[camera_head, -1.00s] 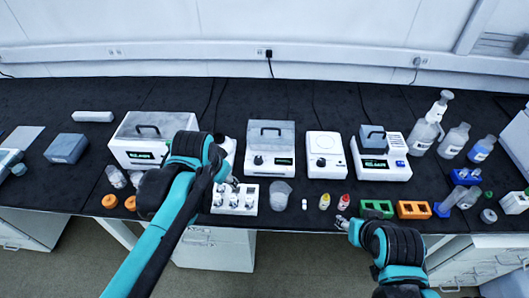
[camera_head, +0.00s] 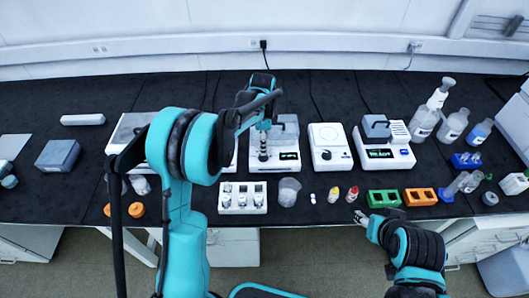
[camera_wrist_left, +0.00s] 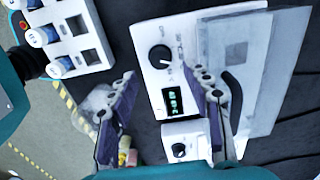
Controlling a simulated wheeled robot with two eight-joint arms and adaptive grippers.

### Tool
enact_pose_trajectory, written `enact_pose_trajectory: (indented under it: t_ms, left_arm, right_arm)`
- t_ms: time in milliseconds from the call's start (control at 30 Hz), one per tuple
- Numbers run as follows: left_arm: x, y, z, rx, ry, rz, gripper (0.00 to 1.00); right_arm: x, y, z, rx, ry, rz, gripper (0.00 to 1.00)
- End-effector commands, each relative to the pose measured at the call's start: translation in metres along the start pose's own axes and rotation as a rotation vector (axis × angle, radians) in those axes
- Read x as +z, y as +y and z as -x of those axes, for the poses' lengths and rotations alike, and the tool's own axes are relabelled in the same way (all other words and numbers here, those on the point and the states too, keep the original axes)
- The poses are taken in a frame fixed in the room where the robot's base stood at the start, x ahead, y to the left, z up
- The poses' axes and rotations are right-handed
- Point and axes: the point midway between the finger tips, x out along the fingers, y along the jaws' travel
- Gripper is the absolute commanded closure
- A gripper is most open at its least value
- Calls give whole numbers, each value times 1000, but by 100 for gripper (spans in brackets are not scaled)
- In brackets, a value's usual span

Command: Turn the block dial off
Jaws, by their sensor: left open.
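A white block unit (camera_head: 287,157) with a grey lid stands mid-bench in the head view. In the left wrist view its front panel (camera_wrist_left: 150,25) shows a black dial (camera_wrist_left: 159,56) with a pale pointer mark and a lit green display (camera_wrist_left: 172,101). My left gripper (camera_head: 263,157) is over the unit's front and hides the dial in the head view.
A white plate unit (camera_head: 330,160) with its own knob (camera_wrist_left: 179,150) stands close on the right. A vial rack (camera_head: 230,207) and a beaker (camera_head: 288,191) are in front. Green (camera_head: 383,198) and orange (camera_head: 420,196) racks lie near my right gripper. Bottles stand at the far right.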

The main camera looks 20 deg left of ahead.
Motion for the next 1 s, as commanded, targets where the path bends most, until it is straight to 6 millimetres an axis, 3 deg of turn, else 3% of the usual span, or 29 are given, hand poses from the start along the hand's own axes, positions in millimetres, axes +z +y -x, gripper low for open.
enact_pose_trajectory:
  t_ms: [100,300,700,900,1000]
  left_arm:
    - [0,0,-25,-1,0,1,50]
    - [0,0,-52,-1,0,2,50]
    - [0,0,-59,-2,0,2,50]
    - [0,0,-59,-2,0,3,100]
    - [0,0,-59,-2,0,3,100]
  right_arm:
    - [7,0,-9,0,0,0,50]
    - [12,0,-17,0,0,0,50]
    - [13,0,-18,0,0,0,50]
    - [13,0,-18,0,0,0,50]
    - [13,0,-18,0,0,0,50]
